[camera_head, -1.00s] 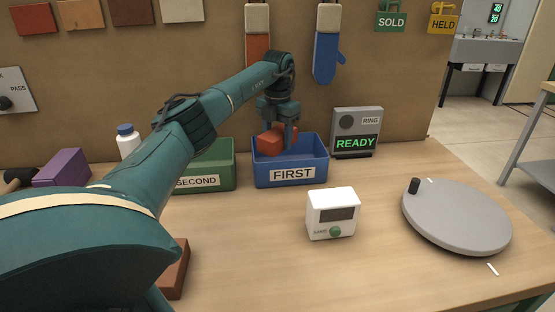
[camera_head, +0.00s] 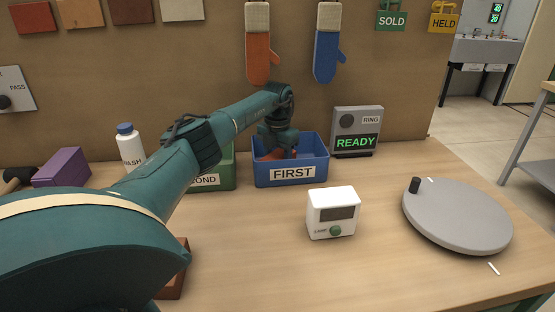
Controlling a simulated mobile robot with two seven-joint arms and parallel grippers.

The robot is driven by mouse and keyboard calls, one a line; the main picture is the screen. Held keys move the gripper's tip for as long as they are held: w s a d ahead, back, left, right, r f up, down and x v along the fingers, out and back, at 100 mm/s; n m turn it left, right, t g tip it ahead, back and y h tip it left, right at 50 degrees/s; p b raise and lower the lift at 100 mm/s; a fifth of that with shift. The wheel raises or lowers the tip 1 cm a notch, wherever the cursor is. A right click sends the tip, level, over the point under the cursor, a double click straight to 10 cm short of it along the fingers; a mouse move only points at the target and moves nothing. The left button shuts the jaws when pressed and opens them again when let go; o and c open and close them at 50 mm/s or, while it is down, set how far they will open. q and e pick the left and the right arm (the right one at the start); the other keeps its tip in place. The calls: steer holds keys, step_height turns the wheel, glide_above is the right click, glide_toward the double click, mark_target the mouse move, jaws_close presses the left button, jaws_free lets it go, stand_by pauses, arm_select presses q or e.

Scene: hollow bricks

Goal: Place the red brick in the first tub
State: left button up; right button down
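The blue tub labelled FIRST (camera_head: 292,174) stands at the back middle of the table. My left gripper (camera_head: 277,152) reaches down into it, its fingertips partly hidden by the tub. The red brick (camera_head: 267,156) is at the fingers, low inside the tub. Only part of its red surface shows, and whether it touches the tub floor is hidden. The gripper appears shut on it. My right gripper is not in view.
The green tub labelled SECOND (camera_head: 218,172) stands left of the blue one, partly behind my arm. A white timer box (camera_head: 333,213), a READY sign (camera_head: 356,132), a grey turntable (camera_head: 457,217), a purple block (camera_head: 61,167), a white bottle (camera_head: 130,147) and a brown brick (camera_head: 174,278) are around.

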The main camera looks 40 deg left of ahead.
mark_target(278, 156)
arm_select(q)
steer(key=o, duration=1.5)
steer(key=shift+c, duration=0.2)
step_height(278, 156, up, 12)
steer(key=shift+p, duration=0.35)
